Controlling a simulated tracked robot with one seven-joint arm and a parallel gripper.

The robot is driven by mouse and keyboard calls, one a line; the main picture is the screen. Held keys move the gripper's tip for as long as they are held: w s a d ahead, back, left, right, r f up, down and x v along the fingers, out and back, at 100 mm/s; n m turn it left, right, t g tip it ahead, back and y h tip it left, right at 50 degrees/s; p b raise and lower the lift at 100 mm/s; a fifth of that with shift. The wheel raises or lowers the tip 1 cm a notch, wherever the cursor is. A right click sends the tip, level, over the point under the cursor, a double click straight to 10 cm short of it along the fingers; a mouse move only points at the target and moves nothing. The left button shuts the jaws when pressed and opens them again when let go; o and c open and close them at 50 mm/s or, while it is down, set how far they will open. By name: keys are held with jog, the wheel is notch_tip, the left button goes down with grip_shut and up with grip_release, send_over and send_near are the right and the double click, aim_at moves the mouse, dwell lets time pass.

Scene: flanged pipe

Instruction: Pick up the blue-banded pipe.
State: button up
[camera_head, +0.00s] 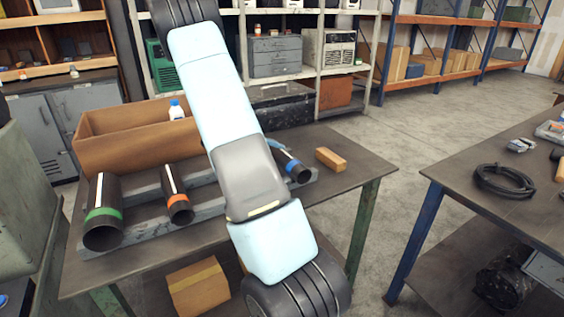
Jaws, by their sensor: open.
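The blue-banded pipe (297,172) is a dark, narrow pipe with a blue band near its open near end. It lies at the right end of a grey slotted rack (140,238) on the workbench. My arm crosses in front of the bench and hides the pipe's left side and part of the rack. My gripper is not in view, so its place relative to the pipe does not show.
A wide green-banded pipe (103,228) and an orange-banded pipe (179,209) lie on the rack at left. An open brown box (115,145) stands behind them. A small orange-brown block (331,158) sits right of the blue-banded pipe. Another table (470,195) stands at right.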

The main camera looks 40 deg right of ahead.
aim_at(285, 160)
jog(key=x, duration=0.5)
jog(key=shift+a, duration=0.1)
jog(key=shift+c, duration=0.2)
jog(key=shift+f, duration=0.1)
jog(key=c, duration=1.3)
